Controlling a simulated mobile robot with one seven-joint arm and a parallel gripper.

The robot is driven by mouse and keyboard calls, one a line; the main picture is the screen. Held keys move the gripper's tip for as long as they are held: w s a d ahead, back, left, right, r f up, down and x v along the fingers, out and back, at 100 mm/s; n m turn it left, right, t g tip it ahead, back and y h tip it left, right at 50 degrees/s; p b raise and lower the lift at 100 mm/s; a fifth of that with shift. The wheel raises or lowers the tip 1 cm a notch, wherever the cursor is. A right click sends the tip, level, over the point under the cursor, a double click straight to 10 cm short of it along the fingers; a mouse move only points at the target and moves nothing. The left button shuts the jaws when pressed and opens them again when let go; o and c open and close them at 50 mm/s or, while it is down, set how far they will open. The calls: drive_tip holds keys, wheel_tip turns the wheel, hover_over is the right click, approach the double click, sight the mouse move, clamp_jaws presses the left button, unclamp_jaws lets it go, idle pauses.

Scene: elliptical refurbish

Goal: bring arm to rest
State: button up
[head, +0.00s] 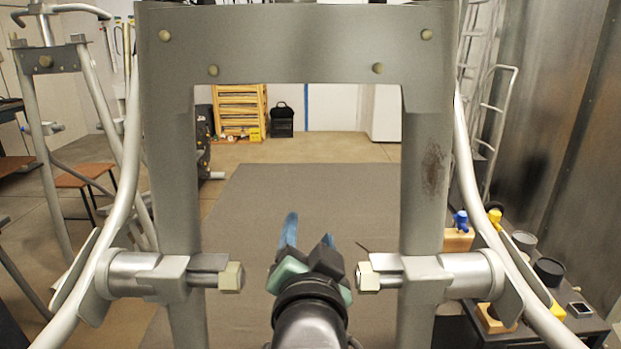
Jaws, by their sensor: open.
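My gripper (308,240) is at the lower middle of the head view, at the end of my dark arm, which reaches forward from the bottom edge. Its blue fingers stand apart, and I see nothing between them. It shows within the opening of a large grey metal frame (300,42), between two bolt ends, the left bolt (231,277) and the right bolt (368,276). I cannot tell its exact distance from them. The frame has curved side tubes and a rusty patch on its right upright.
A dark table (455,312) at right bears blue and yellow items, wooden blocks and dark round containers. A similar metal frame (50,60) stands at left, near a brown stool (84,174). The grey mat (270,190) beyond my gripper looks clear.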

drive_tip(key=s+r+n+t+p, duration=0.2)
drive_tip(key=s+r, duration=0.3)
drive_tip(key=r, duration=0.8)
drive_tip(key=s+r+n+t+p, duration=0.2)
drive_tip(key=s+r+t+p, duration=0.3)
drive_tip(key=r, duration=0.9)
drive_tip(key=s+r+n+t+p, duration=0.3)
drive_tip(key=s+r, duration=0.3)
drive_tip(key=r, duration=0.7)
drive_tip(key=shift+s+r+t+p, duration=0.2)
drive_tip(key=shift+t+p, duration=0.1)
drive_tip(key=shift+p, duration=0.1)
